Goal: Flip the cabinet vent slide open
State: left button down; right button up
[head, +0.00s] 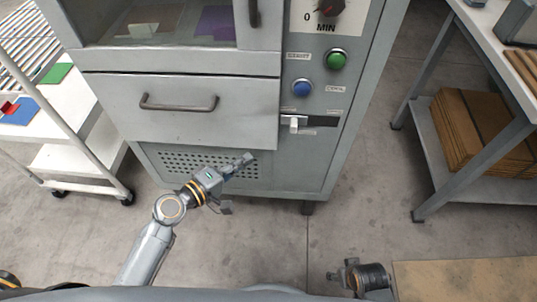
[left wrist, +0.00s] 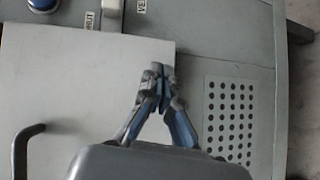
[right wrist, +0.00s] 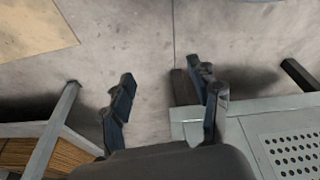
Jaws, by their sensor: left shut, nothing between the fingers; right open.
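The vent slide is a small white knob (head: 294,124) in a dark horizontal slot on the cabinet (head: 325,165), below the blue and green buttons. The knob sits at the slot's left end. In the left wrist view the knob (left wrist: 112,12) shows at the top edge, partly cut off. My left gripper (head: 244,161) is shut and empty, in front of the perforated panel, below and left of the knob and apart from it. Its fingertips meet in the left wrist view (left wrist: 159,78). My right gripper (head: 345,275) is open and empty, low near the floor; its fingers are spread in the right wrist view (right wrist: 165,95).
A drawer with a handle (head: 178,106) is left of the slide. The blue button (head: 302,89) and green button (head: 335,60) are above it. A white cart (head: 75,160) stands left, and a table with stacked cardboard (head: 490,125) stands right. Floor between is clear.

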aim_at(281, 133)
pick_arm(q)
notch_tip(281, 133, up, 6)
jog(key=s+d+h+b, duration=0.1)
jog(key=s+h, duration=0.1)
jog(key=shift+d+r+t+h, duration=0.15)
jog(key=shift+r+t+h, duration=0.05)
jog(key=shift+t+h, duration=0.1)
pick_arm(e)
jog(key=shift+a+r, duration=0.35)
jog(key=shift+r, duration=0.3)
pick_arm(q)
jog(key=shift+w+d, duration=0.1)
jog(key=shift+w, duration=0.05)
jog(key=x, duration=0.9)
jog(key=shift+w+d+p, duration=0.25)
jog(key=shift+p, duration=0.15)
pick_arm(e)
jog(key=f, duration=0.2)
jog(key=s+f, duration=0.1)
jog(key=f, duration=0.1)
pick_arm(q)
jog(key=shift+f, duration=0.1)
jog(key=d, duration=0.8)
jog(key=shift+d+p, duration=0.25)
jog(key=shift+p, duration=0.15)
pick_arm(e)
jog(key=f, duration=0.1)
jog(key=s+f, duration=0.1)
jog(key=shift+s+f, duration=0.1)
jog(key=shift+f, duration=0.2)
